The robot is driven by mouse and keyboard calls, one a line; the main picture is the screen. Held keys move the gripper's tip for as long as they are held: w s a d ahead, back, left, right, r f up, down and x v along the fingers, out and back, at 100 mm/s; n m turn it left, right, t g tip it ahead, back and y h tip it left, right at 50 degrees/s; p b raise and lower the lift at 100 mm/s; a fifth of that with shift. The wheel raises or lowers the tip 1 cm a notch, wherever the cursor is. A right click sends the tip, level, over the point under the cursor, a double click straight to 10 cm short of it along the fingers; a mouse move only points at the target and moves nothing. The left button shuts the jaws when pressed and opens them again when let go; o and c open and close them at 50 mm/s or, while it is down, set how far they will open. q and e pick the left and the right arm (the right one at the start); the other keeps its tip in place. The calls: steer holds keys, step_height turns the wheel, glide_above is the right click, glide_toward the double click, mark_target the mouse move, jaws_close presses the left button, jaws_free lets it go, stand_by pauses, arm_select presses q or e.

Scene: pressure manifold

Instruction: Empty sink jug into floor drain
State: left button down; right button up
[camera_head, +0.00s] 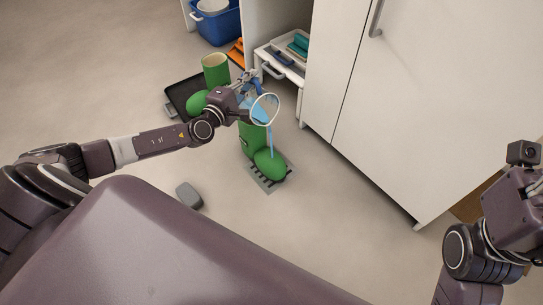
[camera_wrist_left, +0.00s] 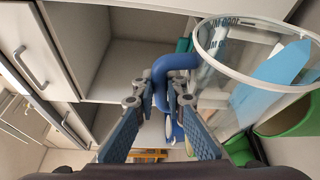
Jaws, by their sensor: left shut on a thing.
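The clear jug (camera_head: 264,108) has a pale rim, a blue handle (camera_wrist_left: 161,82) and blue liquid inside. My left gripper (camera_head: 244,86) is shut on the handle and holds the jug tilted above the floor. In the left wrist view the jug (camera_wrist_left: 225,85) is right of the fingers, with volume marks upside down. A thin blue stream (camera_head: 271,142) falls from its lip. The dark-slotted floor drain (camera_head: 268,187) is partly covered by a green boot (camera_head: 269,164). I cannot tell whether the stream lands on the boot or passes it. The right arm's fingers are hidden.
A grey block (camera_head: 188,196) lies on the floor. A blue bin (camera_head: 217,25), an open drawer (camera_head: 280,66) and a tall white cabinet (camera_head: 425,110) are beyond. Floor on the left is clear.

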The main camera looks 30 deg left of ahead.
arm_select(q)
steer(key=shift+s+d+m, duration=0.15)
steer(key=shift+d+m, duration=0.15)
steer(key=shift+d, duration=0.1)
steer(key=shift+s+d+f+m+t, duration=0.15)
steer(key=shift+s+d+m+t, duration=0.2)
steer(key=shift+d+m, duration=0.25)
stand_by(0.4)
